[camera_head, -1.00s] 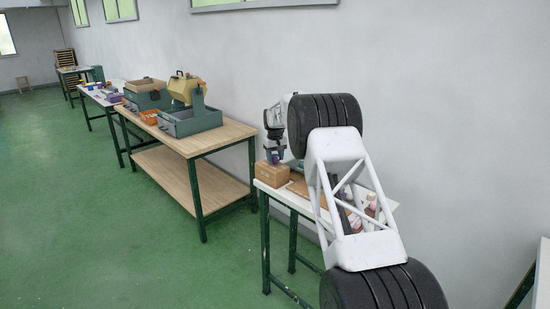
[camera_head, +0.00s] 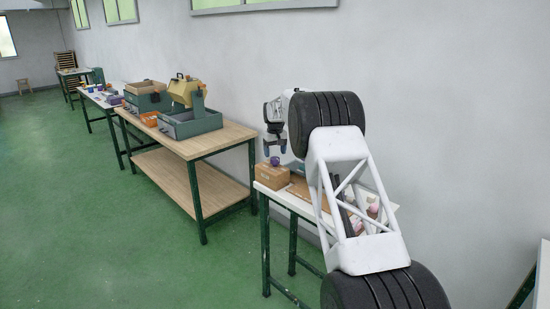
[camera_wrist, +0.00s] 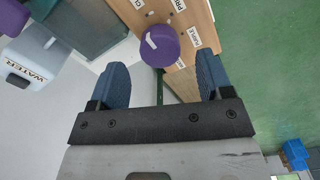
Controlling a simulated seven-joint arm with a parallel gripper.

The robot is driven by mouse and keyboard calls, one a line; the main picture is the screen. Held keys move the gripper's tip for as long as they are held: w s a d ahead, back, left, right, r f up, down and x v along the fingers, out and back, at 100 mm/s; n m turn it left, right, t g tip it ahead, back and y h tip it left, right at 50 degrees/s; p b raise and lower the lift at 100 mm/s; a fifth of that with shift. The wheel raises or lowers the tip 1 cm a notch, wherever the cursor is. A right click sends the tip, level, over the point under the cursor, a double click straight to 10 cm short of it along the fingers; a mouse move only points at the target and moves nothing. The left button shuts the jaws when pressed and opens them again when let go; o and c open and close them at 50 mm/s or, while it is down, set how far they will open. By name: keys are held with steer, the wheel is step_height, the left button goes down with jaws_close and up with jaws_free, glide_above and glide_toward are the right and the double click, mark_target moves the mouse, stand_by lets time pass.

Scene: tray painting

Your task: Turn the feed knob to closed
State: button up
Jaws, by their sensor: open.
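The purple feed knob (camera_wrist: 165,42) sits on top of a wooden box (camera_wrist: 200,15) with several white labels around it. Its white pointer mark lies toward the upper left of the knob, on the side of a partly cut-off label starting "CL"; I cannot tell if it lines up exactly. In the head view the knob (camera_head: 274,161) shows on the box (camera_head: 272,177) at the white table's left end. My gripper (camera_wrist: 162,62) is open, its blue fingers apart on either side of the knob's outline. In the head view my gripper (camera_head: 274,149) hangs above the knob, clear of it.
A pale container marked WATER (camera_wrist: 22,72) and a grey-green box (camera_wrist: 95,22) lie left in the wrist view. The white table (camera_head: 268,194) holds several bottles behind my arm. A wooden workbench (camera_head: 228,130) stands to the left, with green floor between.

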mark_target(275, 159)
steer(key=shift+r, duration=1.95)
steer(key=shift+r, duration=0.1)
steer(key=shift+s+d+r, duration=0.1)
steer(key=shift+s+r, duration=0.05)
steer(key=s+d+r+m, duration=0.1)
steer(key=s+d+r, duration=0.2)
steer(key=s+r, duration=0.45)
steer(key=s+d+r, duration=0.4)
steer(key=s+r, duration=0.2)
steer(key=s, duration=0.3)
steer(key=s+d+r, duration=0.2)
steer(key=s, duration=0.5)
steer(key=s+d+r+m+t, duration=0.1)
steer(key=s+d+r, duration=0.15)
steer(key=s, duration=0.55)
steer(key=s+d+r, duration=0.1)
steer(key=s+r, duration=0.1)
steer(key=s, duration=0.5)
steer(key=s+d+f+m, duration=0.1)
steer(key=s+d+f, duration=0.1)
steer(key=s, duration=1.2)
steer(key=s+d+f+m+t, duration=0.1)
steer(key=s+f, duration=0.4)
steer(key=s, duration=1)
steer(key=s+d+f, duration=0.3)
steer(key=s, duration=1.1)
steer(key=shift+s+f+m+t, duration=0.25)
steer(key=shift+f+m+t, duration=0.05)
steer(key=shift+f+m, duration=0.1)
